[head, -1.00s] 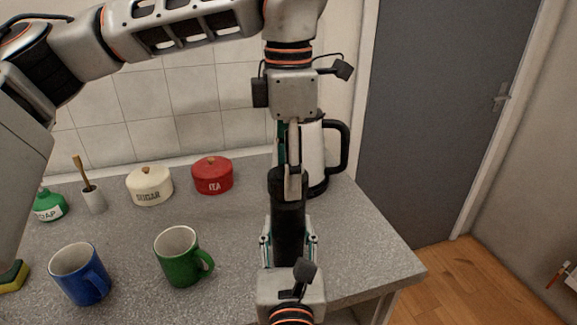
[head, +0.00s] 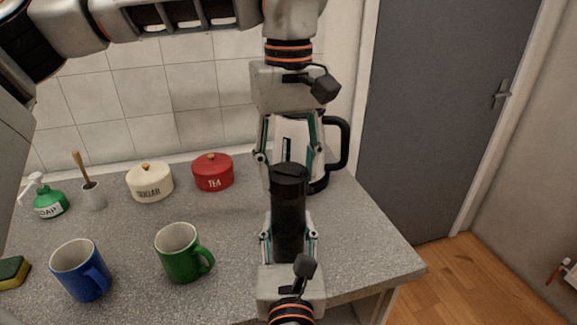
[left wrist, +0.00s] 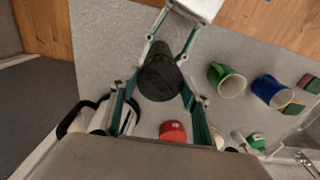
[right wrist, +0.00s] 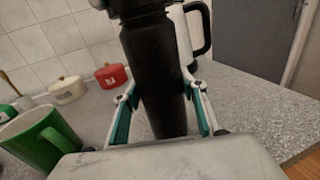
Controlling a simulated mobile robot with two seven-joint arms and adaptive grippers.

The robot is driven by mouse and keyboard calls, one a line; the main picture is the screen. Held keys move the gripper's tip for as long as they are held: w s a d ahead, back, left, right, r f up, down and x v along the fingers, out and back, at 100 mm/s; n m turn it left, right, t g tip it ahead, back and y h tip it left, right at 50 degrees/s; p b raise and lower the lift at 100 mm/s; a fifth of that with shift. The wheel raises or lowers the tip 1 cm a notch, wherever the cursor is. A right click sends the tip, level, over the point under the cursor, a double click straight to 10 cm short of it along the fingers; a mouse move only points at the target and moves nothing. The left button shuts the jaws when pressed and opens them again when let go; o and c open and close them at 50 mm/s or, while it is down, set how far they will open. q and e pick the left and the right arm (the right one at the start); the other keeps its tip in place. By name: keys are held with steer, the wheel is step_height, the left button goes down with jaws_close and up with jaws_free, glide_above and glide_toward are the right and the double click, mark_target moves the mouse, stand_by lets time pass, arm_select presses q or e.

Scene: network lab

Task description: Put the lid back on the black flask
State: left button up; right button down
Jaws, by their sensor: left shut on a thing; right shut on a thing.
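The black flask (head: 288,222) stands upright near the counter's right end. My right gripper (head: 289,238) is shut around its lower body from the front; the flask also fills the middle of the right wrist view (right wrist: 155,75). The black lid (head: 289,171) sits at the flask's top, in line with it. My left gripper (head: 289,165) reaches down from above and is shut on the lid, one finger on each side. The left wrist view shows the lid (left wrist: 160,80) between the fingers. I cannot tell whether the lid is fully seated.
A kettle with a black handle (head: 343,145) stands close behind the flask. A green mug (head: 178,262), a blue mug (head: 76,275), a red tea tin (head: 213,177) and a cream sugar tin (head: 149,186) stand to the left. The counter's right edge is near.

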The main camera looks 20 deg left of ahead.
arm_select(q)
steer(key=m, duration=0.5)
steer(key=shift+m, duration=0.3)
steer(key=m, duration=0.3)
steer(key=shift+m, duration=0.4)
steer(key=o, duration=1)
steer(key=shift+r, duration=0.1)
steer(key=shift+r, duration=2.2)
steer(key=shift+c, duration=0.4)
